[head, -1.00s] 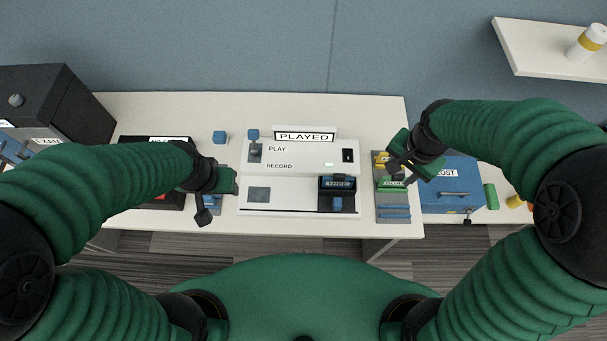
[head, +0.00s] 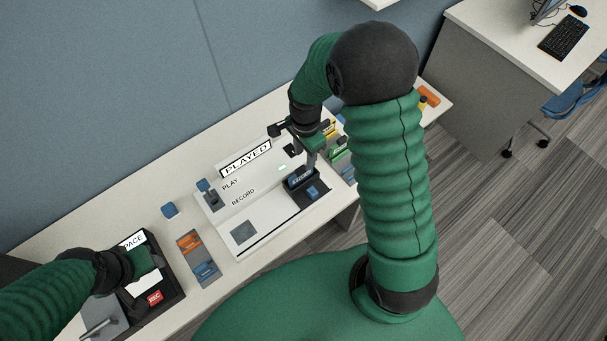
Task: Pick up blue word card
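A dark blue card (head: 299,178) with white lettering stands in the slot of the white player (head: 225,200), whose sign reads PLAYED. My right gripper (head: 308,156) is over the slot, just above the card; whether its fingers touch the card is unclear, and so is their opening. Another blue card (head: 206,270) lies in the grey rack left of the player, below an orange card (head: 190,244). My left gripper (head: 150,270) is over the black box at the lower left; its fingers are hard to make out.
The black box (head: 172,285) has a SPACE label and a red button (head: 155,297). A rack of yellow and green cards (head: 335,143) is partly hidden by my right arm. The table's far left strip is bare.

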